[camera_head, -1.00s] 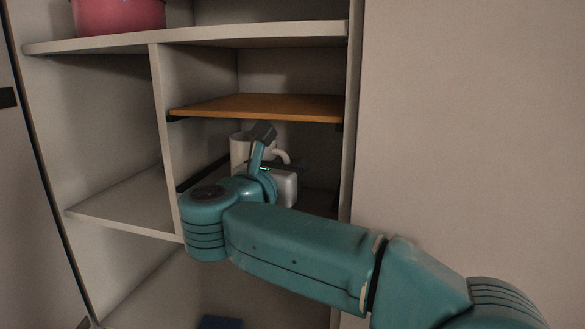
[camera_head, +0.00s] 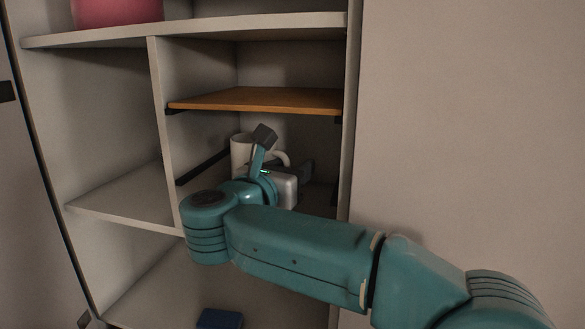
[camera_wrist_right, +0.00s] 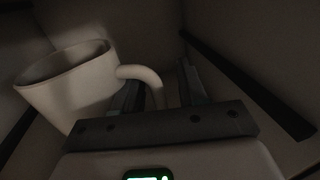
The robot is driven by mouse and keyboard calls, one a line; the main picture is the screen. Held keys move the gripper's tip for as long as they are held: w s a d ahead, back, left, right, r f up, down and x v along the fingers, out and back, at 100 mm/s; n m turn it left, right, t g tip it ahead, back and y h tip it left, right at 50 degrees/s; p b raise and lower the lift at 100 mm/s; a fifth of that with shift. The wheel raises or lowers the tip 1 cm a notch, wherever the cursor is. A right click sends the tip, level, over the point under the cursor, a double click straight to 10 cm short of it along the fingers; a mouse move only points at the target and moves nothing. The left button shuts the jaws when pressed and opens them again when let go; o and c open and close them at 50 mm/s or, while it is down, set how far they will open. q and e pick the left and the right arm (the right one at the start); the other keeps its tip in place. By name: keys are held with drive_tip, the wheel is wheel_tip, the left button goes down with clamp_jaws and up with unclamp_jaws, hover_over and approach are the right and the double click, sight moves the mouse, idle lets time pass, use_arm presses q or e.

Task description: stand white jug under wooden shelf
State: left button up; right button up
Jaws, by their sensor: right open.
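The white jug (camera_head: 240,151) stands upright in the compartment under the wooden shelf (camera_head: 255,100), with a clear gap above its rim. My right arm hides its lower part and base. In the wrist view the jug (camera_wrist_right: 72,88) is at the left, with its handle pointing toward my right gripper (camera_wrist_right: 165,90). That gripper is open, with the handle's end at or between its fingers; I cannot tell whether they touch. In the head view my right gripper (camera_head: 292,170) is beside the jug on the handle side, partly hidden by its own wrist. My left gripper is out of view.
A pink pot (camera_head: 118,12) stands on the upper shelf. A blue object (camera_head: 220,319) lies in the lower compartment. The cabinet's upright divider (camera_head: 163,130) and right side wall (camera_head: 347,150) bound the jug's compartment. The left compartment (camera_head: 125,197) is empty.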

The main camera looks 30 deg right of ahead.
drive_tip(key=shift+r, duration=0.1)
drive_tip(key=b+v, duration=0.4)
drive_tip(key=v, duration=0.8)
drive_tip(key=shift+r, duration=0.1)
